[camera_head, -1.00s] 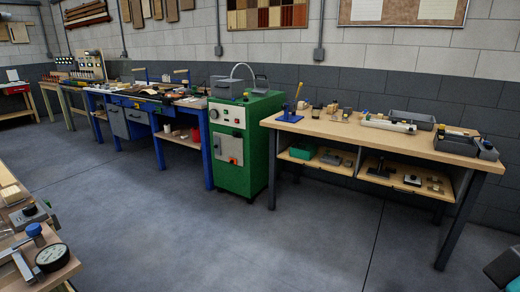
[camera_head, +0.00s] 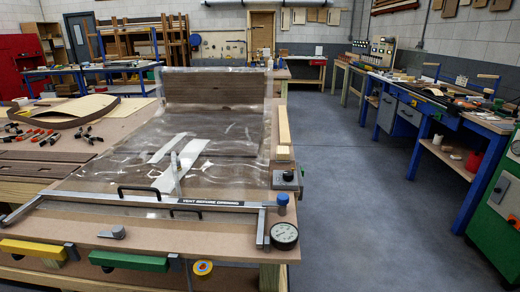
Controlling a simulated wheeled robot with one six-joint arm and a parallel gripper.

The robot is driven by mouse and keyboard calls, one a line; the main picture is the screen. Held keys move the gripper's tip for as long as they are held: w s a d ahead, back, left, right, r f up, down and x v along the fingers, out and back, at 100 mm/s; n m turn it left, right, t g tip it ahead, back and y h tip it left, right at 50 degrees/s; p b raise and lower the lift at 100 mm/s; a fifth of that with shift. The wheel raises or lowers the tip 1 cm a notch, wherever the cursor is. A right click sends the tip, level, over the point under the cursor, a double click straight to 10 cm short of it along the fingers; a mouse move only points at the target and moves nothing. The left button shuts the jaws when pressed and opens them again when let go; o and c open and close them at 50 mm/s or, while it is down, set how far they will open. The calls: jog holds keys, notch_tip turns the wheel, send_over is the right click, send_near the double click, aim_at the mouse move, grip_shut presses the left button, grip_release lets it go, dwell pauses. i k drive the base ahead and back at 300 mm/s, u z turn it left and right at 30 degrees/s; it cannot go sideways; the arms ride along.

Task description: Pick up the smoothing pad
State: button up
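I cannot pick out the smoothing pad with certainty in the head view; the loose items on the benches are too small to tell. A table (camera_head: 130,232) in front carries a clear vacuum bag (camera_head: 232,140) over dark wood, with pale strips (camera_head: 165,148) showing on it. A metal bar with black handles (camera_head: 190,202) lies across the bag's near end. My gripper is not in view.
A round gauge (camera_head: 284,235) sits at the table's near right corner. Yellow (camera_head: 33,250) and green (camera_head: 128,261) handles line its front edge. Clear grey floor (camera_head: 350,210) lies to the right, before a blue-legged bench (camera_head: 445,145) and a green machine (camera_head: 500,215).

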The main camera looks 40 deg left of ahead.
aim_at(282, 154)
jog(key=u, duration=1.05)
jog(key=i, duration=0.95)
jog(key=u, duration=1)
jog(key=i, duration=0.55)
jog(key=u, duration=0.15)
